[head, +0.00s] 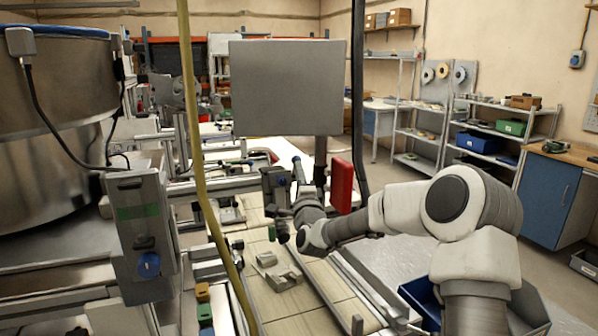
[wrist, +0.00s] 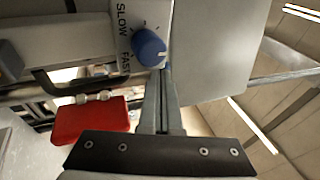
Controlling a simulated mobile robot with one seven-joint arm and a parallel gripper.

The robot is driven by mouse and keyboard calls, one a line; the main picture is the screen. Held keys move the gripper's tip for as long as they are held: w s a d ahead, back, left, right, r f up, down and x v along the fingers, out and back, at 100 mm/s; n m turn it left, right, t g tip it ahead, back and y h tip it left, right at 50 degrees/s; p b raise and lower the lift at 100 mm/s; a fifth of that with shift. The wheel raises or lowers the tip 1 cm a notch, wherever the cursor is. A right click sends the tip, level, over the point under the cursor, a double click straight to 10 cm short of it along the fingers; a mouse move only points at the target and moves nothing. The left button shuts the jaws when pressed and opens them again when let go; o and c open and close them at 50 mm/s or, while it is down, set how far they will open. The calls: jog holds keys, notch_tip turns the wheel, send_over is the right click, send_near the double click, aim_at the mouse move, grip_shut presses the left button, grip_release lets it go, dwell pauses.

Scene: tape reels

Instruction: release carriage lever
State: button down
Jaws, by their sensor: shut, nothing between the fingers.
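My gripper (wrist: 162,85) is shut with nothing between its fingers. In the wrist view its long grey fingers reach up to a blue knob (wrist: 149,47) on a light plate marked SLOW and FAST. The tips overlap the knob's lower right edge; I cannot tell whether they touch it. In the head view my arm reaches in from the right to the machine's small dark unit (head: 274,186) below the grey panel, and my fingertips are not clear there. I cannot make out a carriage lever for certain in either view.
A large grey panel (head: 287,88) stands above the work spot, and a red plate (head: 342,185) is just right of it. A yellow hose (head: 193,120) hangs at the left, near a grey control box (head: 140,225). Shelves (head: 500,130) stand far right.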

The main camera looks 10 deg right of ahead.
jog(key=shift+w+a+r+g+p, duration=0.1)
jog(key=shift+w+r+g+p, duration=0.2)
jog(key=shift+r+g+p, duration=0.5)
jog(key=w+r+g+p, duration=0.1)
jog(key=p, duration=0.2)
jog(key=w+n+g+p, duration=0.1)
jog(key=g+p, duration=0.1)
jog(key=w+a+r+g+p, duration=0.1)
jog(key=g+p, duration=0.1)
jog(key=p, duration=0.1)
jog(key=shift+w+r+p, duration=0.2)
jog(key=shift+r+p, duration=0.1)
jog(key=shift+w+f, duration=0.2)
jog(key=shift+w+a, duration=0.15)
jog(key=shift+w, duration=0.8)
jog(key=shift+w+a, duration=0.1)
jog(key=shift+w, duration=0.8)
jog(key=shift+w, duration=0.1)
